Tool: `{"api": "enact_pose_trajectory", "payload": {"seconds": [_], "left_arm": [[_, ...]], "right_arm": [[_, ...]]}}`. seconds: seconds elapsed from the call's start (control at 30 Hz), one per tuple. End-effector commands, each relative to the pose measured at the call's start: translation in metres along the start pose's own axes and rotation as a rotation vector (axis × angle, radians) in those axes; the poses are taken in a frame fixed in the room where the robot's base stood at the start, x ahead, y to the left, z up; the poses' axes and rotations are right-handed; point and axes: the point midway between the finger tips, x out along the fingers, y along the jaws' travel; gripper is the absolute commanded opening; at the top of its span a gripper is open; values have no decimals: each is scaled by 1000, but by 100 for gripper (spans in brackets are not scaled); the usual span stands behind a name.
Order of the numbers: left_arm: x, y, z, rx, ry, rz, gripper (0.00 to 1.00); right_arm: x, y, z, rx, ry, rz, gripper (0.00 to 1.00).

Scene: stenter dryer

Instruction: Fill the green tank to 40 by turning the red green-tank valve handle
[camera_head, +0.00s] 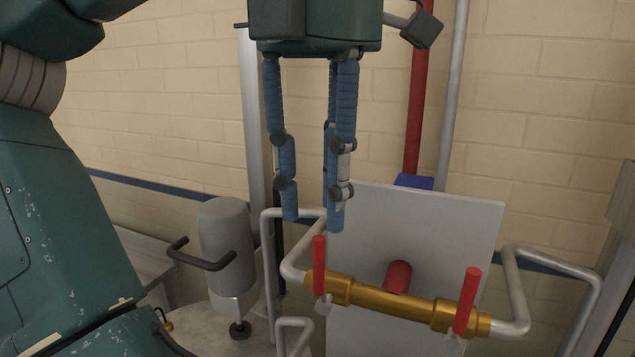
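Two red valve handles stand upright on a brass pipe: a left red handle (319,266) and a right red handle (467,301). I cannot tell which belongs to the green tank. My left gripper (313,222) hangs down with its blue fingers spread and nothing between them. In the picture its fingertips are just above the left red handle, with a gap to it. No green tank and no level reading show. My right gripper is not in view.
The brass pipe (390,301) joins bent grey pipes at both ends, before a pale panel (460,235). A red stub pipe (398,276) meets its middle. A grey cylinder with a dark handle (225,240) stands left. A brick wall (545,120) closes the back.

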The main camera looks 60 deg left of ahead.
Motion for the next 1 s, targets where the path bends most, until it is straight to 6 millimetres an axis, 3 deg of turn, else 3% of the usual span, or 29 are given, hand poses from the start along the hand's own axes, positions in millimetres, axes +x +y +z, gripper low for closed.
{"api": "enact_pose_trajectory", "payload": {"seconds": [1.0], "left_arm": [[74,0,0,0,-1,-1,30]], "right_arm": [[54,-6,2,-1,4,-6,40]]}}
